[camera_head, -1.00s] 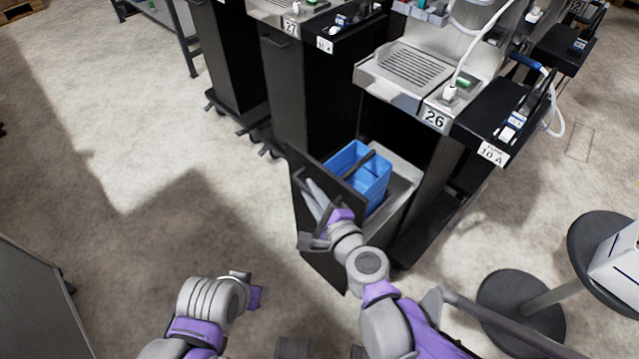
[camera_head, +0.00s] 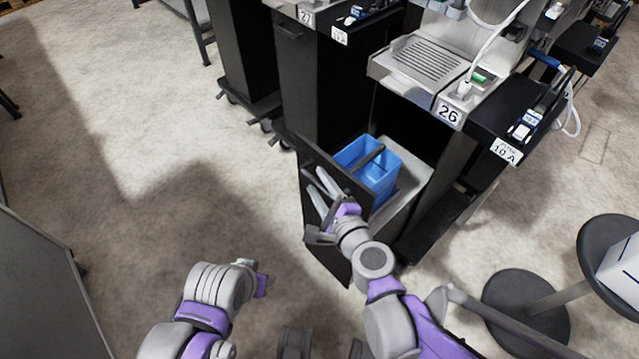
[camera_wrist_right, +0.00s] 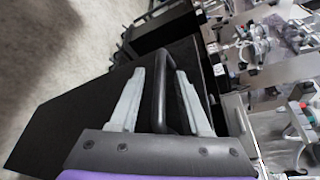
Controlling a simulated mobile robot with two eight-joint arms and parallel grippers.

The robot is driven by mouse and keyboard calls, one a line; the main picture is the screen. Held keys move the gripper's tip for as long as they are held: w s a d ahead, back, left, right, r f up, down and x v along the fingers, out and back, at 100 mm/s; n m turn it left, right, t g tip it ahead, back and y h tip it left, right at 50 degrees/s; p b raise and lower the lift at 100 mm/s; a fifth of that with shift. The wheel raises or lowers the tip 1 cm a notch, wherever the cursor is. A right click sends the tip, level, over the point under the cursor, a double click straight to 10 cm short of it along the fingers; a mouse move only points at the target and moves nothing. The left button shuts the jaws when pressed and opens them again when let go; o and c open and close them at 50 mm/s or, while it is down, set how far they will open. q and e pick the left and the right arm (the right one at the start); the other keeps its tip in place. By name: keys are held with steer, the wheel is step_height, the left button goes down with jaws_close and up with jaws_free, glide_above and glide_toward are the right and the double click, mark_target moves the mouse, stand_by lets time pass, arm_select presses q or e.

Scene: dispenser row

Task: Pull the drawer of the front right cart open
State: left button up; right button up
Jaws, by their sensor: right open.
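The front right cart, marked 26 (camera_head: 449,113), has its drawer pulled out. The drawer's dark front panel (camera_head: 335,262) faces the lower left, and a blue bin (camera_head: 377,182) sits inside the drawer. My right gripper (camera_head: 318,184) is at the outer side of that panel. In the right wrist view its two pale fingers (camera_wrist_right: 160,78) are spread, with the black drawer handle (camera_wrist_right: 159,98) between them and a gap on each side. My left gripper (camera_head: 263,284) is low over the floor, away from the carts; its fingers are too small to read.
A neighbouring cart marked 27 (camera_head: 307,17) stands to the left of cart 26. A round dark stool-like stand (camera_head: 525,305) is at the lower right. A grey panel (camera_head: 45,290) is at the lower left. Open floor (camera_head: 130,190) lies left of the drawer.

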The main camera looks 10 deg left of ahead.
arm_select(q)
step_height(320, 180, up, 4)
steer(key=p, duration=0.2)
steer(key=shift+s+f+p, duration=0.15)
steer(key=shift+f+p, duration=0.05)
steer(key=shift+p, duration=0.2)
arm_select(e)
steer(key=v, duration=1)
steer(key=shift+s+d, duration=0.2)
steer(key=shift+s, duration=0.1)
steer(key=shift+r, duration=0.1)
steer(key=s+d+f+n+g+h, duration=0.4)
steer(key=s+d+n, duration=0.1)
steer(key=d+n, duration=0.4)
steer(key=s+d+f+n+g+h, duration=0.45)
steer(key=d+n, duration=0.35)
steer(key=d, duration=0.2)
arm_select(q)
step_height(320, 180, up, 17)
steer(key=w+p, duration=0.2)
steer(key=p, duration=1.3)
steer(key=shift+r+t+p, duration=0.15)
steer(key=shift+t+p, duration=0.15)
steer(key=shift+t, duration=0.1)
arm_select(e)
step_height(320, 180, up, 17)
steer(key=w+t, duration=0.1)
steer(key=shift+d+r, duration=0.25)
steer(key=shift+d, duration=0.2)
